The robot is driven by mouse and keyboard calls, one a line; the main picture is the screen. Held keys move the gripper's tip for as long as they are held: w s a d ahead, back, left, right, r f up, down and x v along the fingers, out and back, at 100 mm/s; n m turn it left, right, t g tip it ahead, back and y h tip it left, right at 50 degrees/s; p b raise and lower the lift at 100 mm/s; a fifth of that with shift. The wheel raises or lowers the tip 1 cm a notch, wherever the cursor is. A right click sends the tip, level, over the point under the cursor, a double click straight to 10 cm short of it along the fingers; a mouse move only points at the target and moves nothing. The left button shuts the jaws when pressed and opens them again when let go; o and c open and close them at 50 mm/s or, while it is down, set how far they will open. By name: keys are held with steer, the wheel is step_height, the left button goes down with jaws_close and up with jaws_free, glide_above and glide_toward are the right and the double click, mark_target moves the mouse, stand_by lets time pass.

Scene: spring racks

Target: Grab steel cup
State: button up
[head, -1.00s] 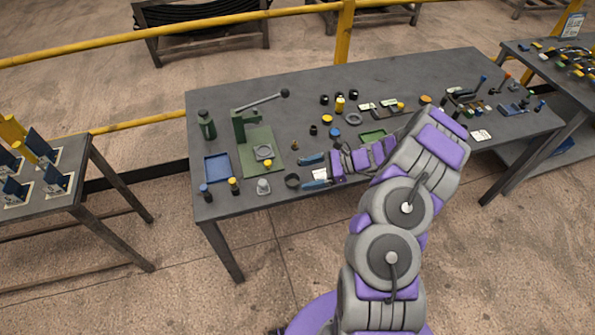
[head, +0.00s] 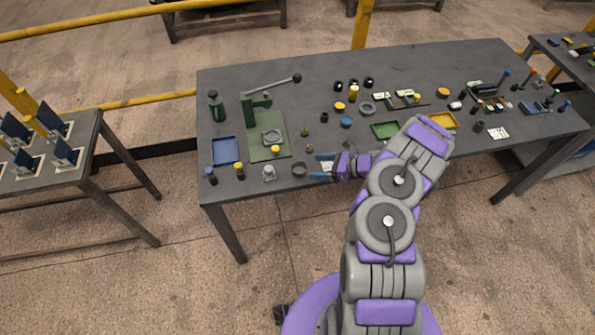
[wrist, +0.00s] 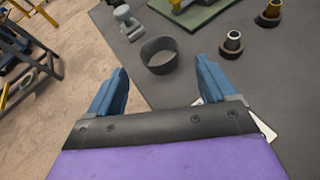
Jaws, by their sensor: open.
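The steel cup, a dark grey open-topped round cup (head: 299,170), stands upright near the front edge of the main table. It also shows in the wrist view (wrist: 160,62), just beyond the gap between my fingers. My gripper (head: 321,167) is open and empty, to the right of the cup in the head view. Its two blue fingers (wrist: 162,72) point toward the cup, one to each side, and the cup looks a little past their tips, with no contact visible.
A small grey metal part (head: 269,173) stands left of the cup. A green press (head: 258,115) on a green base, a blue tray (head: 226,151) and small dark fittings (wrist: 230,44) are nearby. A white card (wrist: 262,124) lies partly under my gripper. The table's front edge is close.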

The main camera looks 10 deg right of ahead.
mark_target(293, 167)
steer(key=shift+w+a+f, duration=0.25)
steer(key=shift+w+f, duration=0.25)
steer(key=shift+w, duration=0.05)
steer(key=a, duration=0.2)
steer(key=w+a+f, duration=0.1)
steer(key=a+b, duration=0.1)
steer(key=a, duration=0.1)
steer(key=shift+w+a+f, duration=0.15)
steer(key=shift+a+f, duration=0.15)
steer(key=shift+a, duration=0.05)
steer(key=shift+w+a+f, duration=0.15)
steer(key=shift+a, duration=0.1)
steer(key=shift+w+d, duration=0.1)
steer(key=shift+d, duration=0.55)
steer(key=shift+c, duration=1.1)
steer(key=shift+a, duration=0.6)
steer(key=c, duration=0.6)
steer(key=shift+d, duration=0.1)
steer(key=shift+c, duration=1.2)
steer(key=shift+d, duration=0.4)
